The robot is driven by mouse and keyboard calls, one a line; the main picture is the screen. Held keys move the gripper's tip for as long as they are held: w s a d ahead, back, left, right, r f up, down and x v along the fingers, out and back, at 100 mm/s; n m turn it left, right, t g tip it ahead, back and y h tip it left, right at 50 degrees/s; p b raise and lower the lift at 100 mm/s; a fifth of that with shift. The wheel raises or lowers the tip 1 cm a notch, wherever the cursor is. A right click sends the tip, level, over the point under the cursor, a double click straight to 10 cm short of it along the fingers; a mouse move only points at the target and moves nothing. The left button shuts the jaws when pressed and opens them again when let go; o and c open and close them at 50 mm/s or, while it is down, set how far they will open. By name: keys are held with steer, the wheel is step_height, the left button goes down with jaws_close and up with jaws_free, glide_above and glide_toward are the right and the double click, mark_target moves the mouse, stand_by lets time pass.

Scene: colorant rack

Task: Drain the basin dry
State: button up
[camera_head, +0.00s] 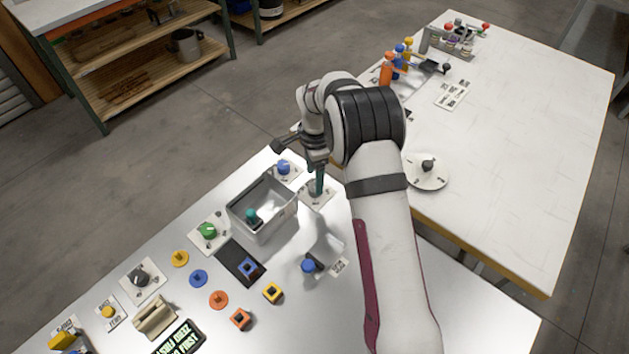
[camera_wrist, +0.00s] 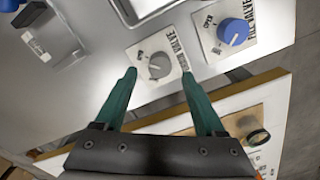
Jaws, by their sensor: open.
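Several coloured pieces and a dark pad (camera_head: 238,263) occupy the front. Coloured bottles (camera_head: 386,70) stand on the far white table, which has clear space.

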steer(key=shift+f, duration=1.85)
jaws_close()
